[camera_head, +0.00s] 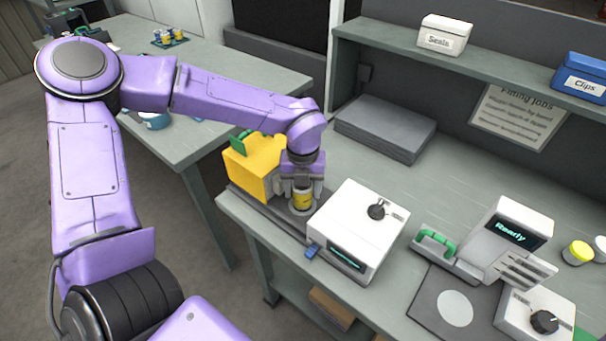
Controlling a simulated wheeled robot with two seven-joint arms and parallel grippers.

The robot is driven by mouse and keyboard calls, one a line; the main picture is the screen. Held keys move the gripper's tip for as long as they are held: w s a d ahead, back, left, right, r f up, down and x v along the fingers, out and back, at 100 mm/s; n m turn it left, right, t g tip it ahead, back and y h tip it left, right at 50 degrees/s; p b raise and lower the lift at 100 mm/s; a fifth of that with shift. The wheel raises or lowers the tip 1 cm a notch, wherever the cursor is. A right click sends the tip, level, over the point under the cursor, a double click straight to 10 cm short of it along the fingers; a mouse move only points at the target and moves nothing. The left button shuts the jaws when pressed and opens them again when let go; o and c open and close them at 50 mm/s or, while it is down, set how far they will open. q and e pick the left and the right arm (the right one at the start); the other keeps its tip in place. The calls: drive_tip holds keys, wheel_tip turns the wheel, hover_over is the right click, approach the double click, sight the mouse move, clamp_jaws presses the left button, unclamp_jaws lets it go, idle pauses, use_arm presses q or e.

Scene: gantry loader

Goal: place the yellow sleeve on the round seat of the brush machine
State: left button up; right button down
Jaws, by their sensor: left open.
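My right gripper is not in view.
A device reading "Ready" (512,232) with a green handle stands at the right, near a grey mat (428,306). A yellow-topped cylinder (577,252) is beyond it. Grey plates (385,128) lie behind. A shelf (500,63) holds the Seals box (444,37) and Clips box (580,78).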

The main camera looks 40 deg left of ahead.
use_arm(q)
wheel_tip(320, 180, up, 10)
drive_tip(key=shift+r+b, duration=0.2)
drive_tip(key=shift+b, duration=0.15)
drive_tip(key=shift+d, duration=0.1)
